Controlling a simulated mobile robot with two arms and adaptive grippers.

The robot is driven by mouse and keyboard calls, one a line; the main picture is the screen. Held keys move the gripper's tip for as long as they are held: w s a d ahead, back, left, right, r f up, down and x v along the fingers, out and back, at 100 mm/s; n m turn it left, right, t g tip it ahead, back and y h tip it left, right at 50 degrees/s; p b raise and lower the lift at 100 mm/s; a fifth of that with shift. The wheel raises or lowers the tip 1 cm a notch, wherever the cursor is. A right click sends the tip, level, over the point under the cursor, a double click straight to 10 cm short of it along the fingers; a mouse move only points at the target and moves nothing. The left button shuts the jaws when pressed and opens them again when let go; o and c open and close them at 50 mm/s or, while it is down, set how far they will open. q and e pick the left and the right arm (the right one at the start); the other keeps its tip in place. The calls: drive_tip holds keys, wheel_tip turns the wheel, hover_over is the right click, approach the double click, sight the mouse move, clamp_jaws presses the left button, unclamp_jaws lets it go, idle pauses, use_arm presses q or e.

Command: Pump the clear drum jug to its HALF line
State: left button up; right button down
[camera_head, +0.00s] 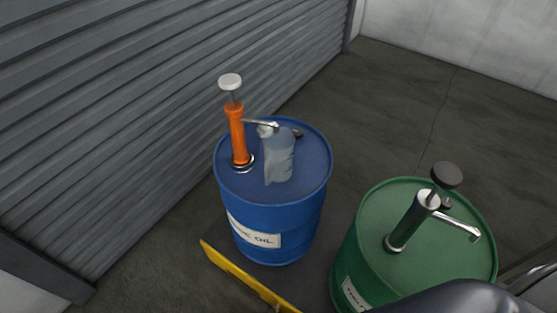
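The clear jug (279,160) stands on top of the blue drum (265,217), right of the middle of its lid. It has faint markings on its side; I cannot make out a liquid level. An orange hand pump (237,137) rises from the left of the same lid. Its white knob (230,82) is up, with a short length of rod showing below. The pump's metal spout (261,124) reaches right to above the jug's mouth. Neither of my grippers shows clearly in the head view.
A green drum (375,235) with a dark hand pump (413,222) and black knob stands at the lower right, its spout pointing right. A yellow edge strip (245,279) lies in front of the blue drum. A grey ribbed shutter (110,120) is close at the left. Floor behind is clear.

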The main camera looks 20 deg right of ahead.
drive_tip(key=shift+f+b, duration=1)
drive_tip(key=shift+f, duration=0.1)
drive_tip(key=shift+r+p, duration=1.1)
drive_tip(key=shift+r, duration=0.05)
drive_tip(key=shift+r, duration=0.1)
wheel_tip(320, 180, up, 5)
drive_tip(key=p, duration=0.5)
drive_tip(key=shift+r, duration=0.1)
